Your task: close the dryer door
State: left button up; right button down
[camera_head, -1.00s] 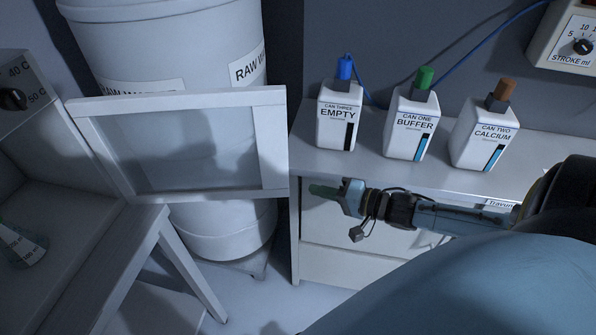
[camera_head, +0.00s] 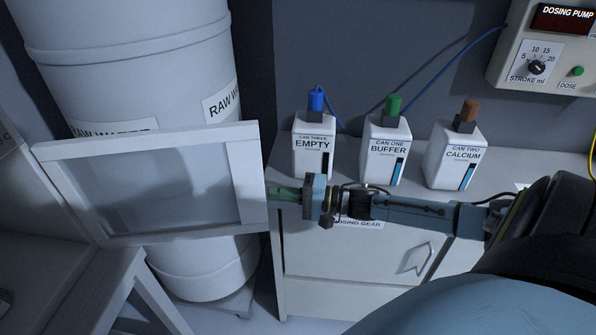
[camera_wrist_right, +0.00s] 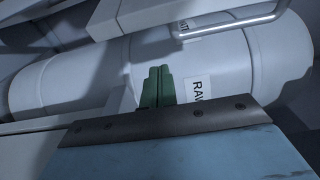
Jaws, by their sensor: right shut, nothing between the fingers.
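The dryer door (camera_head: 245,180) is a pale frame around a clear pane. It stands swung open at the left of the head view, in front of a white drum. My right gripper (camera_head: 283,193) is shut and empty, with green fingers pointing left at the door's free right edge. The tips look very close to that edge; I cannot tell whether they touch. In the right wrist view the shut fingers (camera_wrist_right: 158,85) show against the drum, with a pale frame bar and a metal handle (camera_wrist_right: 230,25) above them. My left gripper is not in view.
The white drum (camera_head: 130,70) stands behind the door. The dryer body (camera_head: 25,190) is at the far left. A cabinet (camera_head: 345,265) carries three cans, EMPTY (camera_head: 312,155), BUFFER (camera_head: 382,160) and CALCIUM (camera_head: 450,160). A dosing pump (camera_head: 530,80) is at upper right.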

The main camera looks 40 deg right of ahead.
jog(key=shift+s+a+p, duration=0.3)
jog(key=shift+s+a, duration=0.25)
jog(key=shift+a, duration=0.25)
jog(key=shift+s+a+p, duration=0.25)
jog(key=shift+s+a, duration=0.3)
jog(key=shift+a, duration=0.2)
